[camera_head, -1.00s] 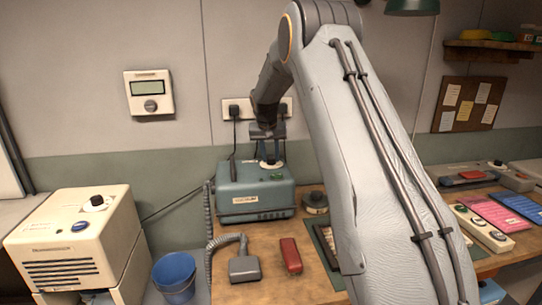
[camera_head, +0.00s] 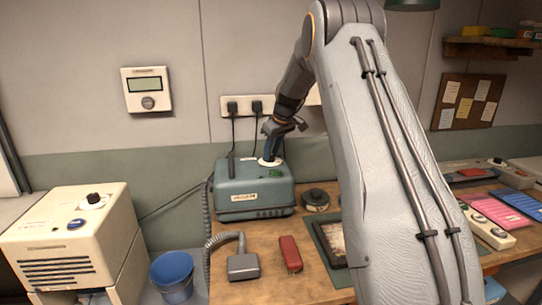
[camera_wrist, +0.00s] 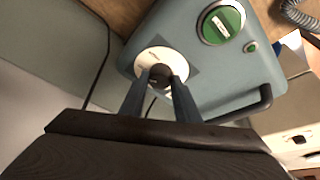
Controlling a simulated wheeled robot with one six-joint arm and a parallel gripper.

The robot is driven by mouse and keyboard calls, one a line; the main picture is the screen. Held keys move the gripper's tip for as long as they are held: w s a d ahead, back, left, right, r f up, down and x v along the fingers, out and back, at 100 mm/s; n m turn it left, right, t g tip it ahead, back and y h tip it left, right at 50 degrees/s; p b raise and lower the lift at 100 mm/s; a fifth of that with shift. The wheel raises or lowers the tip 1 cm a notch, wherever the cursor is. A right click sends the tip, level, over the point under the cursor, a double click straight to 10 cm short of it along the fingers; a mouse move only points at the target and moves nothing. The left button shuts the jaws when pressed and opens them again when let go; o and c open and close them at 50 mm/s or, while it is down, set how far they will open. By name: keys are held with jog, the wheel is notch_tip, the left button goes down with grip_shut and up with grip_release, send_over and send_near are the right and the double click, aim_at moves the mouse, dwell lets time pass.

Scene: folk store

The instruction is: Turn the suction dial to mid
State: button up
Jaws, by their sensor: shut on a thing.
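The teal vacuum unit (camera_head: 255,196) stands on the wooden bench; its top also shows in the wrist view (camera_wrist: 205,80). On its top is a dial with a white round plate (camera_wrist: 148,58) and a dark knob (camera_wrist: 160,73). My gripper (camera_wrist: 162,82) is shut on this knob, one finger on each side. In the head view my gripper (camera_head: 268,158) reaches down to the dial from the upper right, tilted. The fingers hide part of the plate, and I cannot read the dial's setting.
A green round control (camera_wrist: 222,22) and a dark handle (camera_wrist: 240,105) are near the dial. A grey hose nozzle (camera_head: 243,266), a red object (camera_head: 290,253) and a dark round item (camera_head: 316,200) lie on the bench. A blue bucket (camera_head: 173,276) stands left.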

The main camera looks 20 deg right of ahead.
jog(key=shift+d+n+b, duration=0.1)
jog(key=shift+n+b, duration=0.2)
jog(key=shift+n, duration=0.4)
jog(key=shift+r+y, duration=0.1)
jog(key=shift+y, duration=0.2)
jog(key=o, duration=1)
jog(key=shift+o, duration=0.2)
jog(key=b+v, duration=0.2)
jog(key=v, duration=0.5)
jog(key=shift+r, duration=0.35)
jog(key=shift+s, duration=0.1)
